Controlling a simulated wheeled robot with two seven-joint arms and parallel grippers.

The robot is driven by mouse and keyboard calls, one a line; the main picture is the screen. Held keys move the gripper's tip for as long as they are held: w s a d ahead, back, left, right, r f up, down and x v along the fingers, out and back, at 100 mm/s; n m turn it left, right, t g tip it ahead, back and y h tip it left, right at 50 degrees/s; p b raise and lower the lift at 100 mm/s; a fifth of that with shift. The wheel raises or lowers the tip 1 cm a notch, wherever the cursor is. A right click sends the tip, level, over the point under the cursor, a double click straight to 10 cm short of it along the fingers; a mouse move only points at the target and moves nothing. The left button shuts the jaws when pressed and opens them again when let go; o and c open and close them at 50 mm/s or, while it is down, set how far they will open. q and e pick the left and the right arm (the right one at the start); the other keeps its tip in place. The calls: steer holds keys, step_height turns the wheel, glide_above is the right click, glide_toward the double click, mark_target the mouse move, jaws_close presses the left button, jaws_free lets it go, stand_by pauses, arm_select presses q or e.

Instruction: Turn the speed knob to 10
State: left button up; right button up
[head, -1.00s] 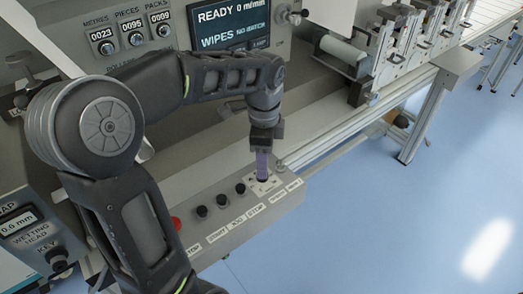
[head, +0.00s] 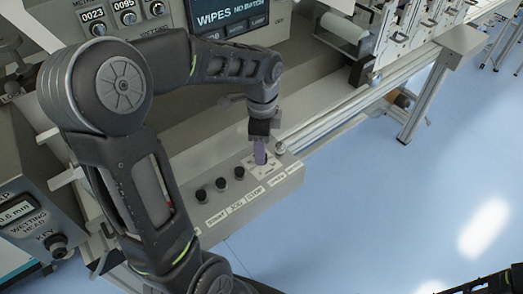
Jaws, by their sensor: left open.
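The control box (head: 288,180) at the machine's front carries a white-marked dial plate (head: 272,171) at its right end. My left gripper (head: 260,158) points down over this dial, its pale purple fingers at the spot where the speed knob sits. The knob is hidden behind the fingers, and its pointer and setting cannot be read. The left jaws are open; whether they touch the knob cannot be told. A dark part of my right arm (head: 480,284) shows at the bottom right corner, with its gripper out of view.
Several black push buttons (head: 221,184) stand left of the dial, above printed labels. The display (head: 232,18) reads WIPES NO BATCH. A rail (head: 330,119) runs behind the box. Blue floor (head: 400,210) is clear at the right.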

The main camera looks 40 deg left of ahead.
arm_select(q)
steer(key=shift+f, duration=1.35)
jaws_close()
